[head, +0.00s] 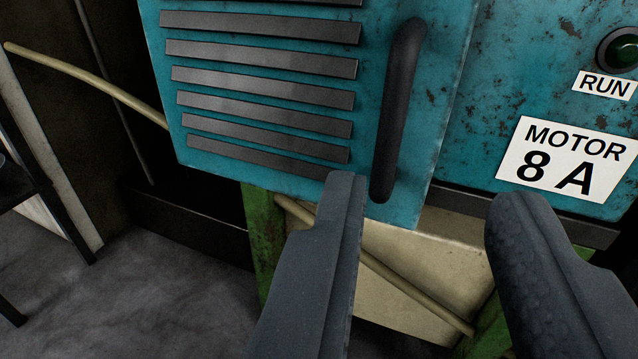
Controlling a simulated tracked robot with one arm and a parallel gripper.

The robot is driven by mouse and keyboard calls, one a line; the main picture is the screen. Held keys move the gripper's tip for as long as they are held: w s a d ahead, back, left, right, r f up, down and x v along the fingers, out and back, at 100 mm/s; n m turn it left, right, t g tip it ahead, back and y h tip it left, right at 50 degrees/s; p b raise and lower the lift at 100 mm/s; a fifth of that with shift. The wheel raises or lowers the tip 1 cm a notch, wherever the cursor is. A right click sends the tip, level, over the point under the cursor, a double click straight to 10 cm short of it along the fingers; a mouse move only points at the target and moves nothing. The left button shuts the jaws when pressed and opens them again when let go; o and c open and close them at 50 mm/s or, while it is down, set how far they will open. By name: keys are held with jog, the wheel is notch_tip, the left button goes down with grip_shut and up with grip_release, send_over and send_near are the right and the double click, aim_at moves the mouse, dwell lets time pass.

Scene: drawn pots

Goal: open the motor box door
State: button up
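The motor box door (375,60) is a worn teal panel with several dark vent slats, at the top centre of the head view. A black upright bar handle (398,110) is on its right side. The label "MOTOR 8 A" (566,163) is on the teal box face right of the door. My gripper (430,192) is open and empty. Its left fingertip overlaps the door's lower edge in the picture, left of the handle's lower end. Its right fingertip is below the label. The handle appears clear of both fingers.
A green "RUN" lamp (621,50) is at the upper right. A pale hose (95,82) runs behind the door at left and shows again below (405,289). A green frame post (264,245) stands under the door. Bare grey floor (140,290) is at lower left.

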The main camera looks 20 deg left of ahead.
aim_at(398, 103)
jog(key=w+a, duration=0.1)
jog(key=w, duration=0.3)
jog(key=w+a+b, duration=0.1)
jog(key=w, duration=0.3)
jog(key=w+a+f+b, duration=0.1)
jog(key=w, duration=0.4)
jog(key=shift+c, duration=0.3)
jog(key=shift+s, duration=0.1)
grip_shut()
